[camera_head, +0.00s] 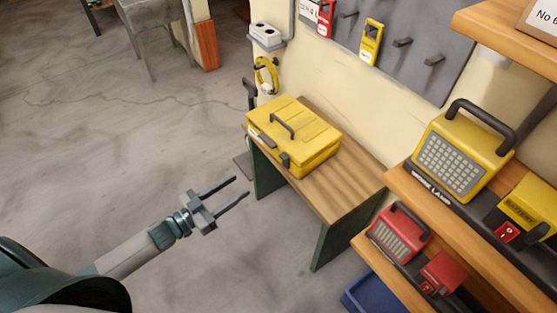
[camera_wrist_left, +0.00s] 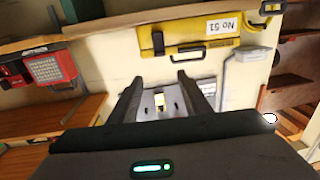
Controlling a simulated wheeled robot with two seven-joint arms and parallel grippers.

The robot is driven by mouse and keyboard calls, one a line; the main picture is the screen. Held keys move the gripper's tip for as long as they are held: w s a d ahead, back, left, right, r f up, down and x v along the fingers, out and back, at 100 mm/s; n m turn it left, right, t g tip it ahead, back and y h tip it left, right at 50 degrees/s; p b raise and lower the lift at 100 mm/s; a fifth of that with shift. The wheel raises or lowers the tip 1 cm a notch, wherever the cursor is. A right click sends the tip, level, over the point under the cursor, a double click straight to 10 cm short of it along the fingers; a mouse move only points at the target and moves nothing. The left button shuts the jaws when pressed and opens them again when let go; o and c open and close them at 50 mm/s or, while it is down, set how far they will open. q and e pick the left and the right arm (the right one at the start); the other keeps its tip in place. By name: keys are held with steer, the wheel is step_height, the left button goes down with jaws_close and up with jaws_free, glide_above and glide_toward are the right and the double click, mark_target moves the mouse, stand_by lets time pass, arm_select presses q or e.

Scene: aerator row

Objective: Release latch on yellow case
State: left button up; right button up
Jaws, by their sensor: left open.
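The yellow case (camera_head: 300,143) sits closed on a wooden-topped bench, with a dark carry handle (camera_head: 282,127) on its lid. My right gripper is not in view.
The bench top (camera_head: 345,180) is clear right of the case. Shelves at right hold a yellow lamp-like unit (camera_head: 455,158) and a red one (camera_head: 398,232). A grey pegboard (camera_head: 410,45) hangs behind. The floor at left is open. The wrist view shows a yellow object labelled No 51 (camera_wrist_left: 190,35).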

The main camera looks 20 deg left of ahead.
mark_target(281, 158)
arm_select(q)
steer(key=p+x, duration=0.1)
steer(key=x, duration=1.5)
steer(key=shift+w, duration=0.15)
steer(key=shift+w+d, duration=0.3)
steer(key=shift+w, duration=0.15)
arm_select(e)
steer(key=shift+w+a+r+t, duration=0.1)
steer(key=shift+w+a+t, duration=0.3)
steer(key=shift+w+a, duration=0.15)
arm_select(q)
steer(key=c, duration=1.1)
steer(key=shift+o, duration=0.2)
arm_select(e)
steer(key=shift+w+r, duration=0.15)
